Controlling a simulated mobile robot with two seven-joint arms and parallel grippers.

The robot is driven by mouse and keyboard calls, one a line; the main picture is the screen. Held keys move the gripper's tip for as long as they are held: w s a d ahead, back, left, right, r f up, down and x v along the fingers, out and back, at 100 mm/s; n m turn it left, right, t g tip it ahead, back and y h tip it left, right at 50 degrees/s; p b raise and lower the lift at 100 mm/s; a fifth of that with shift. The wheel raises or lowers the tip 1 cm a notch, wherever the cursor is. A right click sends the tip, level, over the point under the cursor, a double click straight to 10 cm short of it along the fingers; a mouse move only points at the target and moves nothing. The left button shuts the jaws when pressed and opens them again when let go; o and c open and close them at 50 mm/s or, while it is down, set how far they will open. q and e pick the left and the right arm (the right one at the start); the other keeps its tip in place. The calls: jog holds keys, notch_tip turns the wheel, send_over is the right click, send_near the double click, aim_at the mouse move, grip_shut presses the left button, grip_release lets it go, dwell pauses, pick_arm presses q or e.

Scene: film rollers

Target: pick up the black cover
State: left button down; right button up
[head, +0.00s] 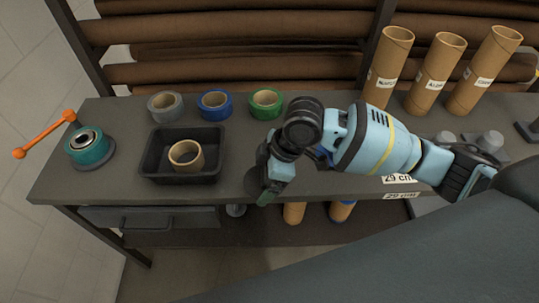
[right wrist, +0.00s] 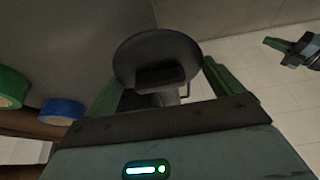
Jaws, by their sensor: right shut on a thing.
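The black cover (right wrist: 155,48) shows in the right wrist view as a dark round disc with a block-shaped grip on its face. My right gripper (right wrist: 163,88) has its green fingers on either side of that grip and is shut on it. In the head view my right gripper (head: 268,186) is over the bench's front edge, right of the black tray; the cover is hard to make out there against the dark gripper. A green and dark part at the right of the wrist view looks like my left gripper (right wrist: 290,46); its jaw state is unclear.
On the bench (head: 110,116) stand a black tray (head: 149,163) with a tan roll (head: 174,157) inside, grey (head: 165,106), blue (head: 214,104) and green (head: 266,103) tape rolls, and a teal device (head: 88,148) with an orange handle (head: 44,136). Cardboard tubes (head: 436,72) stand at right.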

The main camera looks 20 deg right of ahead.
jog(key=s+a, duration=0.3)
jog(key=s, duration=0.2)
jog(key=w+d+r+m, duration=0.1)
jog(key=d+m, duration=0.1)
jog(key=w+d+r+m+t+h, duration=0.1)
jog(key=d+r+m, duration=0.1)
jog(key=w+d+r+m+t, duration=0.1)
jog(key=d+r+m, duration=0.1)
jog(key=shift+w, duration=0.15)
jog(key=w+d+r+m+t+h, duration=0.1)
jog(key=w+d+r+m+h, duration=0.1)
jog(key=d+r+m, duration=0.4)
jog(key=shift+w+d+m+h, duration=0.2)
jog(key=shift+d+m+h, duration=0.5)
jog(key=shift+m, duration=0.7)
